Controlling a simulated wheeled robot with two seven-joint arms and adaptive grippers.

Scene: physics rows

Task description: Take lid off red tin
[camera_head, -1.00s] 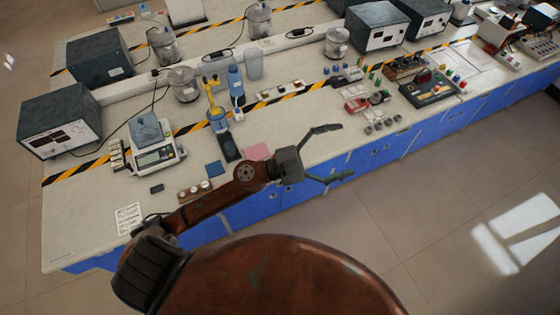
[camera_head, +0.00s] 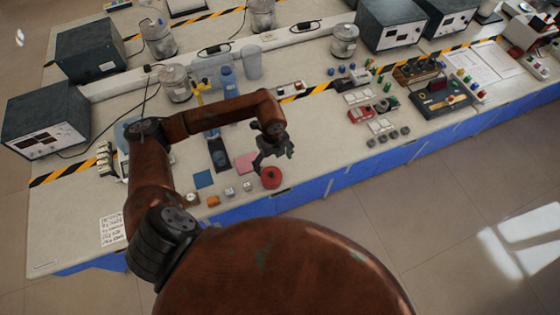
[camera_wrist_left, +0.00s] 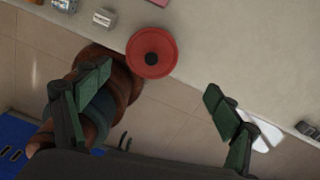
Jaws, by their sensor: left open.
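The red tin (camera_head: 271,178) stands near the front edge of the bench in the head view. The tin's side is mostly hidden there. My left gripper (camera_head: 275,156) hangs just behind and above the tin, its fingers pointing down. In the left wrist view its green-padded fingers (camera_wrist_left: 158,88) are wide apart with nothing between them. The lid lies beyond the fingertips, apart from them. My right gripper is not in view.
A pink sheet (camera_head: 246,163) lies beside the tin. Small blocks (camera_head: 230,191) stand in a row to its left, near a blue square (camera_head: 203,179). A red device (camera_head: 362,115) and several small parts are to the right. The bench's front edge is close by.

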